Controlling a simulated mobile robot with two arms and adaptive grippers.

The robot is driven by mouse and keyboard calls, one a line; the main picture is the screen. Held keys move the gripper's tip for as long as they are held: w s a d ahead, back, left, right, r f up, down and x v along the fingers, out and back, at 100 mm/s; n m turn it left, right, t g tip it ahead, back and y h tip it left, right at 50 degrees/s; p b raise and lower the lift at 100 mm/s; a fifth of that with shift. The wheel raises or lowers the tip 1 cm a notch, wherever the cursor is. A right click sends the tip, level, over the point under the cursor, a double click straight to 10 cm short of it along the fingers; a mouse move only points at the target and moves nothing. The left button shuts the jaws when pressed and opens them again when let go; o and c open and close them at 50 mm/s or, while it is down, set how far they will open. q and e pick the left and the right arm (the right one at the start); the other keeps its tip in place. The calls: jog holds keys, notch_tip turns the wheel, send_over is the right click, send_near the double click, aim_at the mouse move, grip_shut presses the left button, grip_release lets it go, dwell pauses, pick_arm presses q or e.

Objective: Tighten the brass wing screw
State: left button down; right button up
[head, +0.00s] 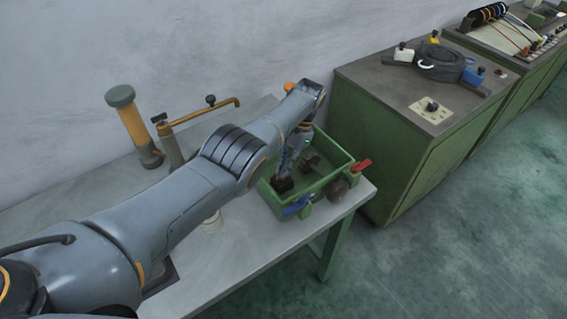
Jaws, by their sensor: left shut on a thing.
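My left arm reaches from the lower left across the bench to a green open box (335,172) near its right end. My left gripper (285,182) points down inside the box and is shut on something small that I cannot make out. I cannot pick out the brass wing screw; the gripper and arm cover part of the box. My right gripper is not in view.
The grey bench (245,262) holds an orange cylinder with a dark cap (133,125) and an orange bent pipe (205,110) at the back left. A green cabinet (385,150) with a dark round part (440,63) on top stands right of the bench. Floor at right is clear.

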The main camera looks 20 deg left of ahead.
pick_arm(q)
jog(key=shift+m+y+p, duration=0.3)
jog(key=shift+m+p, duration=0.2)
jog(key=shift+m, duration=0.4)
jog(key=c, duration=1.5)
grip_release()
jog(key=shift+t, duration=0.3)
